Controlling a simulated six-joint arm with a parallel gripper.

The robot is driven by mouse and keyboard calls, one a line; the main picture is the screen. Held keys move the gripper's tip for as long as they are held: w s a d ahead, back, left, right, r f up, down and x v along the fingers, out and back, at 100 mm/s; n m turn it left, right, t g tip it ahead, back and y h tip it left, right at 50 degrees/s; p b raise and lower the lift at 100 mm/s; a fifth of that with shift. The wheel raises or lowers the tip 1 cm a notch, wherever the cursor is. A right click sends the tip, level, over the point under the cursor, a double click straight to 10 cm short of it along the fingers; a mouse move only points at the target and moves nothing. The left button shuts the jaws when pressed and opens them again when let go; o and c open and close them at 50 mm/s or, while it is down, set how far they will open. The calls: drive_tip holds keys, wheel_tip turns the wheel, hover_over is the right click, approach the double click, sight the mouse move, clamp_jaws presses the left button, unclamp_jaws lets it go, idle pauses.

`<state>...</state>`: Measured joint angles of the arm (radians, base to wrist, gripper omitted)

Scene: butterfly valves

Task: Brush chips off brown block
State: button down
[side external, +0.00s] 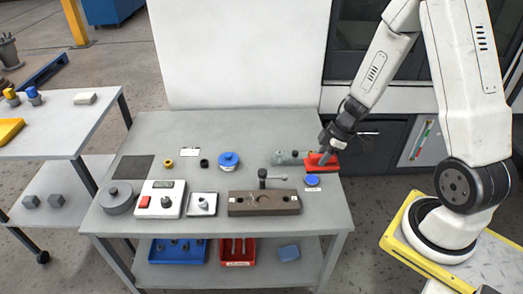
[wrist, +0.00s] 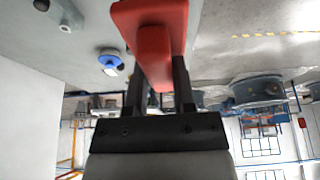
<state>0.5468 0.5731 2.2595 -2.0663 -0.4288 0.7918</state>
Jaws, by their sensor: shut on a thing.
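The brown block (side external: 240,204) lies flat near the front middle of the table in the side view. A few small light specks, apparently chips, show on its top. A dark handled clamp (side external: 263,177) stands at its back edge. My gripper (side external: 326,155) is at the table's right end, behind and to the right of the block, pointing down. It is shut on a red tool (side external: 318,168), apparently the brush. In the wrist view the red tool (wrist: 150,25) sits between the two dark fingers (wrist: 157,85). Its bristles cannot be made out.
A blue disc (side external: 312,181) lies just in front of the red tool. A grey fitting (side external: 286,158) is left of it. A blue-topped part (side external: 229,160), a white scale (side external: 160,201) and a round grey piece (side external: 117,198) stand farther left.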

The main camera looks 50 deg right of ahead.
drive_tip(key=w+a+f, duration=0.3)
drive_tip(key=w+a, duration=0.5)
drive_tip(key=w+a+f, duration=0.2)
drive_tip(key=w+a, duration=0.6)
drive_tip(key=shift+f, duration=0.4)
drive_tip(key=shift+f, duration=0.1)
